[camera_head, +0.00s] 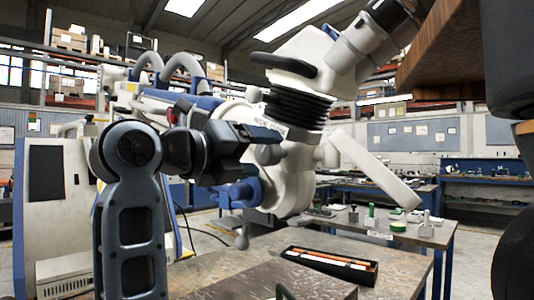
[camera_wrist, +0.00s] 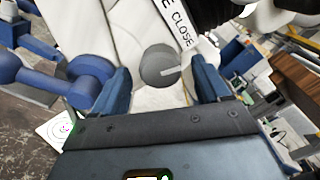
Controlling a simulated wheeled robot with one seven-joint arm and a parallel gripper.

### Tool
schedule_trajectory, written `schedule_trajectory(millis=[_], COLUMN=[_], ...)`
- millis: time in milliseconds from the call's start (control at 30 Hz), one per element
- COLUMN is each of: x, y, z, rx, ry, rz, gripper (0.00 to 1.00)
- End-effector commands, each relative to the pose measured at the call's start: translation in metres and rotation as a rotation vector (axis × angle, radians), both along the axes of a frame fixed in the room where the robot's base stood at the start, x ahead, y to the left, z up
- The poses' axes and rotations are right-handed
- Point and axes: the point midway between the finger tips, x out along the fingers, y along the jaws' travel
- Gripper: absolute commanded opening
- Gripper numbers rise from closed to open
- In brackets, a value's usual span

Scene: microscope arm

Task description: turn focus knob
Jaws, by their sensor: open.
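The microscope arm (camera_head: 295,185) is a large white body with black bellows and a "WIDE CLOSE" label. In the wrist view, its round grey knob (camera_wrist: 158,66) with a pale pointer line sits below the label. My gripper (camera_wrist: 162,72) is open, with one blue finger on each side of the knob and visible gaps at both sides. I cannot tell how deep the fingers reach around it. In the head view, my gripper (camera_head: 265,140) is at the front of the microscope arm, beside a grey knob (camera_head: 267,154) partly hidden behind it.
Blue handles (camera_wrist: 75,80) jut out left of the knob. A workbench (camera_head: 225,278) below carries a black tray (camera_head: 329,266) with orange and white items. A white slanted arm piece (camera_head: 375,170) extends right. A cabinet (camera_head: 50,220) stands at left.

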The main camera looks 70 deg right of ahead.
Motion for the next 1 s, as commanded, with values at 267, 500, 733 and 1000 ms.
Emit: schedule_trajectory(millis=[267,500,733,1000], x=[-0.012,-0.013,-0.013,-0.013], y=[-0.024,-0.026,-0.026,-0.026], z=[0.0,0.0,0.0,0.0], rx=[-0.001,-0.001,-0.001,-0.001], ry=[0.0,0.0,0.0,0.0], rz=[-0.001,0.001,0.001,0.001], gripper=[0.76,0.76,0.59,0.33])
